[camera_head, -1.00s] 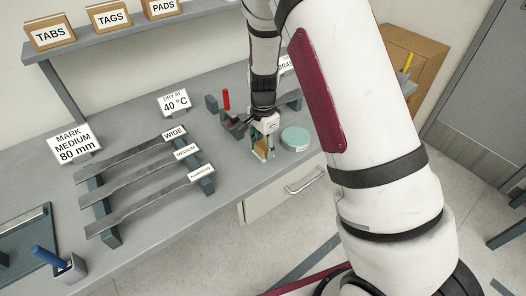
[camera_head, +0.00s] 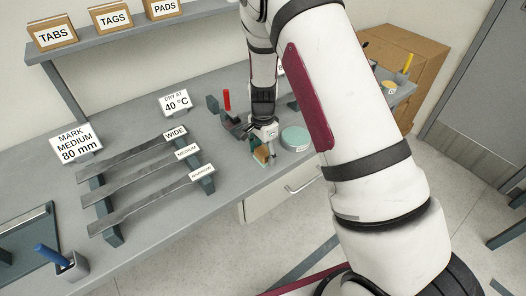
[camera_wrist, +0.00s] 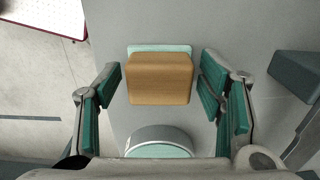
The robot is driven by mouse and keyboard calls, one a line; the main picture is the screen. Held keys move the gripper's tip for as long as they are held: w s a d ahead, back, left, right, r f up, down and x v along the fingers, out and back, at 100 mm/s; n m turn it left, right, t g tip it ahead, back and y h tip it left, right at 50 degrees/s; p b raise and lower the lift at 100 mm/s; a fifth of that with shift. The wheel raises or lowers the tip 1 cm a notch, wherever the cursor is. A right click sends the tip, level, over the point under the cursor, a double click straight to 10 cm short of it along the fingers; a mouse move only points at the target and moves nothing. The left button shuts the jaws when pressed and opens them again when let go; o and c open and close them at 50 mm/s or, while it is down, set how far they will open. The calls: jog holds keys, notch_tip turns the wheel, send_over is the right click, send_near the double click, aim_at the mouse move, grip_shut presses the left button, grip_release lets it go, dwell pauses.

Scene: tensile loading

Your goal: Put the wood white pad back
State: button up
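A wooden block with a pale mint-white layer along one side (camera_wrist: 160,78) sits on the grey bench in the wrist view. It shows small and partly covered in the head view (camera_head: 261,155). My gripper (camera_wrist: 162,88) is open, with a green-padded finger on either side of the block and a visible gap on both sides. In the head view my gripper (camera_head: 264,146) is low over the bench's front edge, at the block. I cannot tell its exact height above the bench.
A round mint-topped tin (camera_head: 295,138) stands just right of the block. A red-handled tool (camera_head: 227,101) is behind it. Labelled metal strips (camera_head: 140,180) lie on racks to the left. A shelf above holds wooden boxes, one marked PADS (camera_head: 163,9).

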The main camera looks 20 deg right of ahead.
notch_tip(320, 180, up, 11)
jog(key=b, duration=0.1)
notch_tip(320, 180, up, 12)
jog(key=n+t+y, duration=0.1)
jog(key=n, duration=0.3)
send_over(263, 150)
jog(key=s, duration=0.6)
jog(key=s+r+n+t, duration=0.1)
jog(key=s+r+n, duration=0.2)
jog(key=s, duration=0.4)
jog(key=s+r+n+t, duration=0.2)
jog(key=s+r+n, duration=0.2)
jog(key=s, duration=0.3)
jog(key=s+r+n+t+h, duration=0.1)
jog(key=s+r+n, duration=0.2)
jog(key=s, duration=0.4)
jog(key=shift+s+r, duration=0.4)
jog(key=shift+r, duration=0.05)
